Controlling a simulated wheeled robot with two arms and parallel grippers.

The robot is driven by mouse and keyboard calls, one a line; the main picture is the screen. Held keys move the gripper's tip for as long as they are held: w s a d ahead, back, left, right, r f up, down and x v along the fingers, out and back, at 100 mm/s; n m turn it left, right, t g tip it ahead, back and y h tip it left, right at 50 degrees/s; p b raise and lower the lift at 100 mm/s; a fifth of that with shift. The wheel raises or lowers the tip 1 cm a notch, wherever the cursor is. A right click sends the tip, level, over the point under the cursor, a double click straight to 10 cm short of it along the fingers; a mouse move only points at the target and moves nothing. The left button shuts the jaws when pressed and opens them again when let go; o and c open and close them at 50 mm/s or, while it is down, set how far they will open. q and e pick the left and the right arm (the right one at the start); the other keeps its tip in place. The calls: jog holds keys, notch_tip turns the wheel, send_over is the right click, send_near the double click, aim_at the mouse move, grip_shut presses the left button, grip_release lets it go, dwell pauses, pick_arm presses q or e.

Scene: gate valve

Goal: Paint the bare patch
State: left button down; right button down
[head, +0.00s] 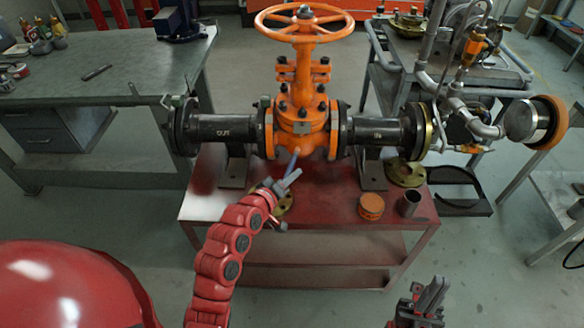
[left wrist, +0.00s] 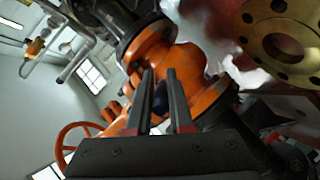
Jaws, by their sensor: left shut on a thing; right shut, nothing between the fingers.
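The orange gate valve (head: 302,115) stands between two black pipe stubs on a red bench. My left gripper (head: 288,180) is just in front of and below the valve body. It is shut on a slim brush (head: 293,162) with a bluish handle, which points up at the lower body. I cannot tell whether the brush tip touches the valve. In the left wrist view the dark blue handle (left wrist: 161,98) shows between the fingers, with the valve body (left wrist: 195,85) behind. I cannot make out the bare patch. My right gripper (head: 430,298) is shut and empty, low at the front right.
An orange-topped tin (head: 371,206) and a dark cup (head: 409,204) stand on the right of the red bench (head: 330,205). A brass flange (head: 405,174) lies behind them. A grey workbench (head: 100,75) is at left; a cart with pipework (head: 460,95) is at right.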

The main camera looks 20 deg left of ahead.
pick_arm(q)
jog(key=shift+s, duration=0.15)
jog(key=s, duration=0.2)
jog(key=shift+s+d+p, duration=0.3)
jog(key=shift+s+d, duration=0.05)
jog(key=shift+d, duration=0.05)
dwell(0.7)
